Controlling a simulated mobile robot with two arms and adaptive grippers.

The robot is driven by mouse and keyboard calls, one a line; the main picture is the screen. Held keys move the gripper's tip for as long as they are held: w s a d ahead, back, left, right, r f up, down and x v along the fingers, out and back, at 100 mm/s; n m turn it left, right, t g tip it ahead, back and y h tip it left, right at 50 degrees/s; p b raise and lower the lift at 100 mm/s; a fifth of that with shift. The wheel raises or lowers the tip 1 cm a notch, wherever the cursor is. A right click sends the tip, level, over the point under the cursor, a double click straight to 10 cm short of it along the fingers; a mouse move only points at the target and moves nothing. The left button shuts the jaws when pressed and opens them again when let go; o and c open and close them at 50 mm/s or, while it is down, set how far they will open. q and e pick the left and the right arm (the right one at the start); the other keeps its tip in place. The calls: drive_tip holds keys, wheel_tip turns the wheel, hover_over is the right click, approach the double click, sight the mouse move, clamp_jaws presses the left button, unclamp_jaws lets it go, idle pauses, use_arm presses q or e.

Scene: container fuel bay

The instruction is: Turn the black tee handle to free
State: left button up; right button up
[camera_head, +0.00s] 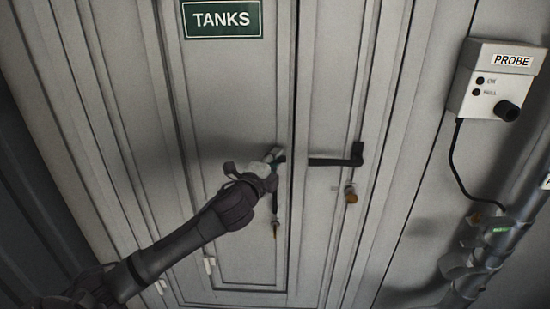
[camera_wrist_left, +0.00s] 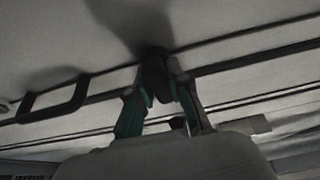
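My left gripper (camera_head: 276,156) is at the left door panel (camera_head: 235,110), close to the door seam. In the left wrist view, its teal-lined fingers (camera_wrist_left: 163,82) close on both sides of a dark piece, which I take to be the black tee handle (camera_wrist_left: 155,72). The gripper hides most of that handle in the head view. A dark bar (camera_head: 275,197) hangs just below the gripper. Which way the tee handle is turned cannot be told. My right gripper is not in view.
A black lever (camera_head: 335,161) lies level on the right door, with a brass lock (camera_head: 350,193) below it. A TANKS sign (camera_head: 222,18) is above. A PROBE box (camera_head: 495,80) with a cable hangs at right, above a grey pipe (camera_head: 485,262).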

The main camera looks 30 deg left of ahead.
use_arm(q)
clamp_jaws()
drive_tip(key=shift+f+n+b, duration=0.1)
drive_tip(key=shift+n+b, duration=0.3)
drive_tip(key=shift+b, duration=0.3)
drive_tip(key=n+t+y+b, duration=0.1)
drive_tip(key=n+b, duration=0.3)
drive_tip(key=n+y+b, duration=0.2)
drive_tip(key=n+b, duration=0.2)
drive_tip(key=n+t+y+b, duration=0.1)
drive_tip(key=n+b, duration=0.3)
drive_tip(key=b, duration=0.1)
drive_tip(key=shift+n+t+y, duration=0.3)
drive_tip(key=shift+n, duration=0.1)
drive_tip(key=n+y+b, duration=0.2)
drive_tip(key=n, duration=0.2)
drive_tip(key=shift+n+b, duration=0.35)
drive_tip(key=shift+n, duration=0.05)
drive_tip(key=shift+r+n+g+y+b, duration=0.2)
drive_tip(key=shift+n+y+b, duration=0.35)
drive_tip(key=shift+n, duration=0.45)
drive_tip(key=shift+r+n+g+y+b, duration=0.1)
drive_tip(key=shift+n+g+y+b, duration=0.35)
drive_tip(key=shift+n, duration=0.55)
drive_tip(key=shift+y, duration=0.3)
drive_tip(key=shift+o, duration=1.9)
unclamp_jaws()
drive_tip(key=o, duration=0.4)
drive_tip(key=shift+f, duration=0.1)
